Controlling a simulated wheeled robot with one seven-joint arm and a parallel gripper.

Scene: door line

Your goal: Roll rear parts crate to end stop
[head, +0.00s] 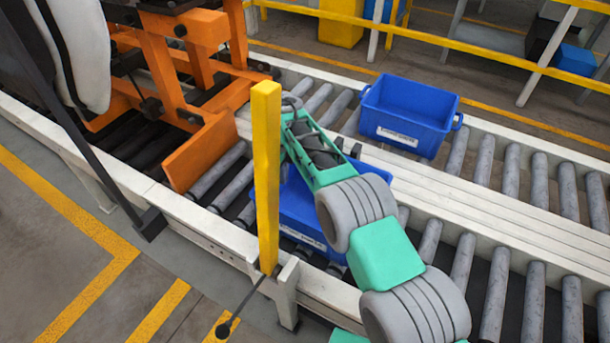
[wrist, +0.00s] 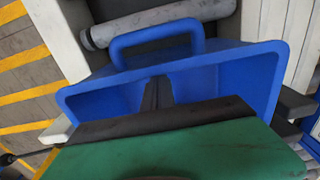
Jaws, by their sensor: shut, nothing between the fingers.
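Two blue crates stand on roller lanes. One blue crate (head: 297,212), with a white label, is on the near lane in the head view, partly hidden by my arm and the yellow post. The other blue crate (head: 408,112) is upright on the far lane and looks empty. I cannot tell for sure which one the task means by rear. In the wrist view my gripper (wrist: 158,82) is shut and empty, its dark fingers over a blue crate (wrist: 240,78) near the wall that carries a loop handle (wrist: 158,35). Contact cannot be told. No end stop is clearly identifiable.
An orange frame (head: 195,150) stands across the near lane at left. A yellow post (head: 266,165) rises from the near rail, close to my arm. Pale rails (head: 480,200) separate the lanes. Rollers (head: 500,300) to the right are clear. Yellow railings run behind.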

